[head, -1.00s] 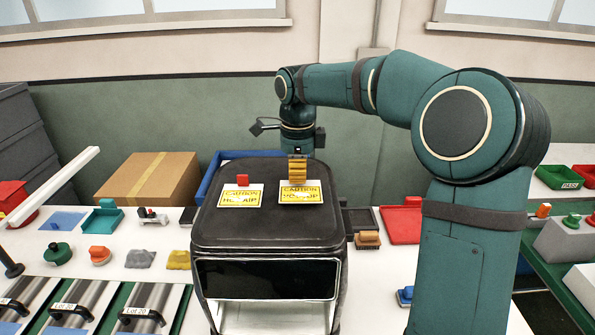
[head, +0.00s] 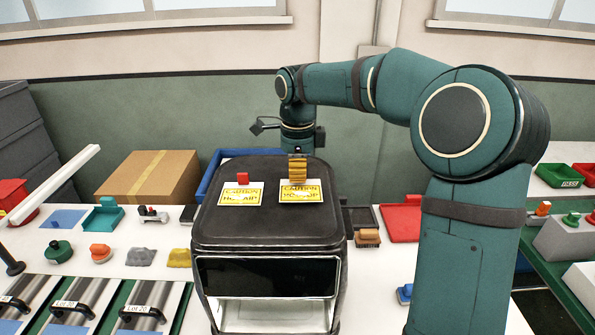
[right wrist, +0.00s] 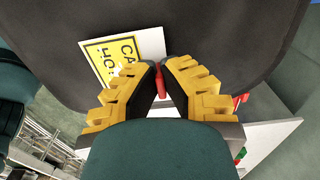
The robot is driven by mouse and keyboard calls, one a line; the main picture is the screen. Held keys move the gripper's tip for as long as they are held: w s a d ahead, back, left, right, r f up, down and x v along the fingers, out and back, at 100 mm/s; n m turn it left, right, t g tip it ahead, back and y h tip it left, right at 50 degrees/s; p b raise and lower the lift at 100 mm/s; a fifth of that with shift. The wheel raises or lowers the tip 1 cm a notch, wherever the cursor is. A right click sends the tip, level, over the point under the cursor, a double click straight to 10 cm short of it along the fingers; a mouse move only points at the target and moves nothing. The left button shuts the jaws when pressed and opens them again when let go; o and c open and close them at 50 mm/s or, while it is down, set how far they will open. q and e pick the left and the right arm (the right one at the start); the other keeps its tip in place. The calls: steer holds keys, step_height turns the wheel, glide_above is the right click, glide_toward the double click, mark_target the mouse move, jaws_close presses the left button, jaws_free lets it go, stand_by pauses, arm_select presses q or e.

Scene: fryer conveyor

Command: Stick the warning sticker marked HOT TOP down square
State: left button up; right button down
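The HOT TOP warning sticker (head: 313,195), white with a yellow printed panel, lies on or just above the black lid of the fryer (head: 270,232), right of centre. It looks nearly parallel to the lid's edges. My right gripper (head: 298,180) points down at its far edge. In the right wrist view the yellow fingers (right wrist: 162,68) close around a red tab (right wrist: 160,80) beside the sticker (right wrist: 125,52), whose rest they hide. Whether the sticker touches the lid all over cannot be told. My left gripper is out of view.
A second caution sticker (head: 240,196) with a red tab lies on the lid to the left, its wording ending in AIR. A cardboard box (head: 150,178) and a blue tray (head: 213,172) stand behind left. A red tray (head: 402,223) is to the right.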

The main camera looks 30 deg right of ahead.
steer(key=shift+f, duration=0.45)
stand_by(0.5)
steer(key=shift+c, duration=1.9)
jaws_free()
steer(key=shift+r, duration=0.15)
steer(key=shift+r+p, duration=3)
steer(key=shift+r, duration=0.45)
steer(key=shift+f, duration=0.1)
